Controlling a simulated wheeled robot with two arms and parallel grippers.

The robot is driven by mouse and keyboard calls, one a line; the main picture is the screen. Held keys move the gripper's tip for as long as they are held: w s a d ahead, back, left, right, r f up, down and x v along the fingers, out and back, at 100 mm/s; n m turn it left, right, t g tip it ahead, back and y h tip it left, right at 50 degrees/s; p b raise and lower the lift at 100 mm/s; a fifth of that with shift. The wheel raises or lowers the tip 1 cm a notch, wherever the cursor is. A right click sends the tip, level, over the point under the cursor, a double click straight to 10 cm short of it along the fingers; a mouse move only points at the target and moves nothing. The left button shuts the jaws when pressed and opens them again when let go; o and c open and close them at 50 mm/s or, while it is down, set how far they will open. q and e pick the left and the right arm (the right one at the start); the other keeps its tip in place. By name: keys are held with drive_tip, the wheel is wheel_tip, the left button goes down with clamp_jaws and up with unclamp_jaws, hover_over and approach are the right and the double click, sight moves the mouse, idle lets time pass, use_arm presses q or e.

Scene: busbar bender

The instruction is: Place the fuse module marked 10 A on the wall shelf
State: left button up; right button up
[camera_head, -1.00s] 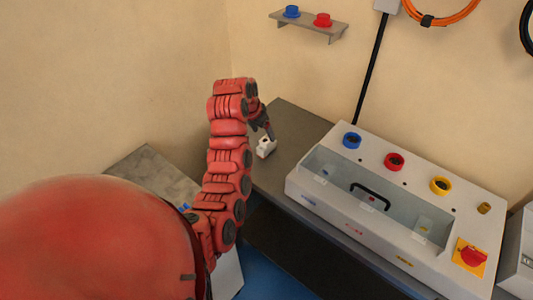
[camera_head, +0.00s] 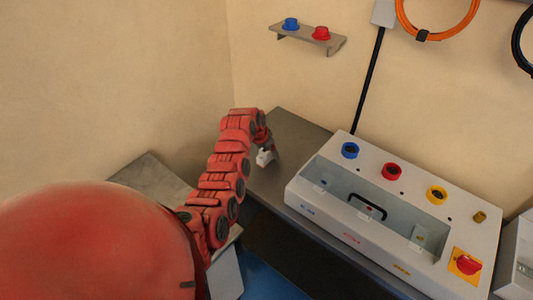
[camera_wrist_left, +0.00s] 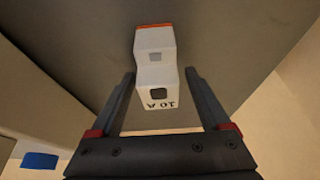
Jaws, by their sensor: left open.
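The white fuse module (camera_wrist_left: 157,70) stands on the dark bench top in the left wrist view. It is marked 10 A, upside down in that picture, and has an orange edge at its far end. My left gripper (camera_wrist_left: 157,85) is open, with one finger on each side of the module and gaps showing. In the head view the module (camera_head: 264,158) sits below my left gripper (camera_head: 268,148), partly hidden by it. My right gripper is not in view.
The grey busbar bender (camera_head: 340,215) with a black handle stands on the bench right of the module. The dark bench (camera_head: 290,135) is clear behind the module. Orange cable (camera_head: 438,38) hangs on the wall right of the shelf.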

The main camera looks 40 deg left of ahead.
use_arm(q)
drive_tip(key=shift+f, duration=0.3)
clamp_jaws()
idle(0.3)
drive_tip(key=shift+w+r, duration=0.1)
drive_tip(key=shift+r, duration=0.05)
